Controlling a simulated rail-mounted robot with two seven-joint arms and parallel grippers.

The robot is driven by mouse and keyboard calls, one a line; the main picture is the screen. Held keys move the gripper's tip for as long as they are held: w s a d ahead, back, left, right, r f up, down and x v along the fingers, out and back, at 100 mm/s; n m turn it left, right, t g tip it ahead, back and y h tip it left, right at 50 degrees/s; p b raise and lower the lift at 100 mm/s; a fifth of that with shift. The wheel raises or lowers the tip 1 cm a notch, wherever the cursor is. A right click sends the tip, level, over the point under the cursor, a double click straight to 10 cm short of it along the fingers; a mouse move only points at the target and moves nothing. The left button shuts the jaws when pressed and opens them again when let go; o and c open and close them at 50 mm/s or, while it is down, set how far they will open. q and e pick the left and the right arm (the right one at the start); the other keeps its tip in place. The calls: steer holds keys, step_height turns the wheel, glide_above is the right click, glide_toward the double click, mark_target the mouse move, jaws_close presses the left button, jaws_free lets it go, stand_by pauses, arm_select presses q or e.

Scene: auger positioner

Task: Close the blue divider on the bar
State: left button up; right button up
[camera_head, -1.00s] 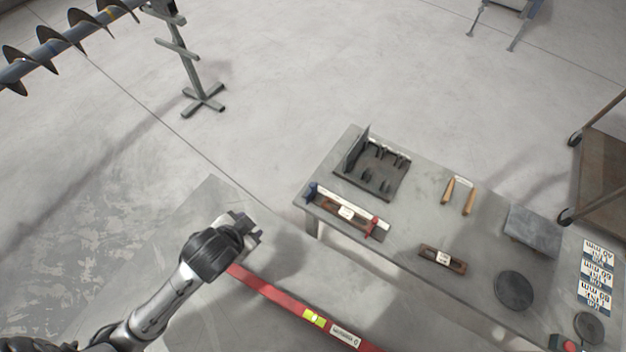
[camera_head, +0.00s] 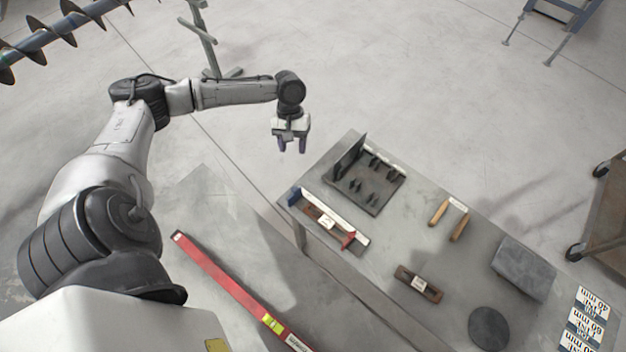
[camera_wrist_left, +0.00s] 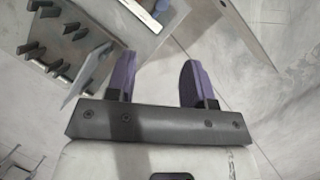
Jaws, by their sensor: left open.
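The pale bar (camera_head: 336,214) lies in a dark holder along the left front edge of the grey table. The blue divider (camera_head: 294,196) stands at its left end and a red one (camera_head: 349,240) near its right end. My left gripper (camera_head: 292,146) is open and empty, fingers down, beyond the table's left edge and apart from the blue divider. In the left wrist view its purple fingers (camera_wrist_left: 157,82) are spread with nothing between them. My right gripper is not in view.
A dark rack (camera_head: 367,196) with upright pegs stands behind the bar. A wooden-handled tool (camera_head: 449,218), a small brown level (camera_head: 418,284), a grey block (camera_head: 523,268) and a dark disc (camera_head: 489,327) lie farther right. A red level (camera_head: 225,279) lies left of the table.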

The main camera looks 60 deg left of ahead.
mark_target(294, 188)
arm_select(q)
steer(key=s+d+f+n, duration=0.1)
steer(key=f, duration=0.3)
steer(key=s+d+f+n, duration=0.1)
steer(key=d+f, duration=0.1)
steer(key=f, duration=0.2)
steer(key=s+d+f+b, duration=0.1)
steer(key=d+f, duration=0.1)
steer(key=f, duration=0.3)
steer(key=shift+s+n, duration=0.15)
steer(key=shift+n, duration=0.25)
jaws_close()
stand_by(0.3)
